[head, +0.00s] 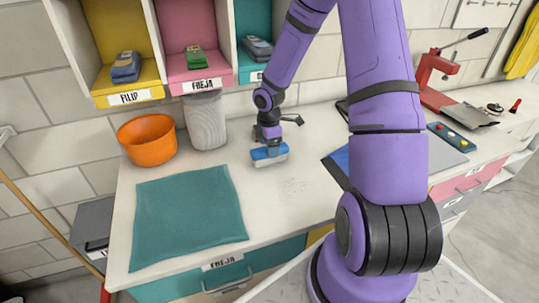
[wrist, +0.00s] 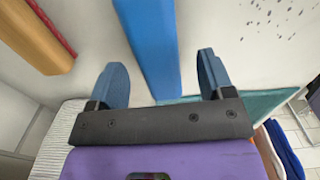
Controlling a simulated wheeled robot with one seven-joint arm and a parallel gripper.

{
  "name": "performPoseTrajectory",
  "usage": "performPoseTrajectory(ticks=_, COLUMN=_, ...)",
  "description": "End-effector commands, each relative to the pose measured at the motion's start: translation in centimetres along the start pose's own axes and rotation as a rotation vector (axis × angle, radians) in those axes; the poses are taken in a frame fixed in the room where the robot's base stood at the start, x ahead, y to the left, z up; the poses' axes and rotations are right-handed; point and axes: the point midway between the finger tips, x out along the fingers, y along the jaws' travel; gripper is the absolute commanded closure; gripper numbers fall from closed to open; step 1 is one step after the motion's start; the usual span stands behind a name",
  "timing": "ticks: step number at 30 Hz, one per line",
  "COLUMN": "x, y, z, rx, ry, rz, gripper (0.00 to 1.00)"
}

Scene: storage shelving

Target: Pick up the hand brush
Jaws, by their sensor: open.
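The hand brush (head: 270,156) lies on the white counter, with a blue top and a paler lower part. In the wrist view the long blue brush body (wrist: 152,45) runs from the top edge down between my two fingers. My gripper (head: 268,140) is directly over the brush in the head view. In the wrist view my gripper (wrist: 161,62) is open, with a finger on each side of the brush and a visible gap to both. Whether the fingertips reach down beside the brush is hard to tell.
A grey ribbed bin (head: 206,122) and an orange bowl (head: 147,140) stand at the back left. A teal cloth (head: 188,218) lies in front. Dark specks (head: 292,184) lie right of the brush. A tan, red-edged object (wrist: 38,35) lies nearby. Cubbies (head: 127,97) hang above.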

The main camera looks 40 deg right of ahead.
Motion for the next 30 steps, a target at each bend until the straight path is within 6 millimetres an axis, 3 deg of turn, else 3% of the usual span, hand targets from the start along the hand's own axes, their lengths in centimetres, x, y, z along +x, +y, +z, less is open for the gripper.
performPoseTrajectory(ticks=7, x=3.5, y=0.1, z=0.2, rx=-0.002, ry=0.0, rz=-0.002, gripper=0.26)
performPoseTrajectory(ticks=15, x=4.0, y=0.1, z=0.3, rx=0.0, ry=0.0, rz=0.001, gripper=0.26)
performPoseTrajectory(ticks=23, x=4.0, y=0.1, z=0.3, rx=0.0, ry=0.0, rz=0.0, gripper=0.82)
performPoseTrajectory(ticks=30, x=4.0, y=0.1, z=0.3, rx=0.0, ry=0.0, rz=0.0, gripper=0.82)
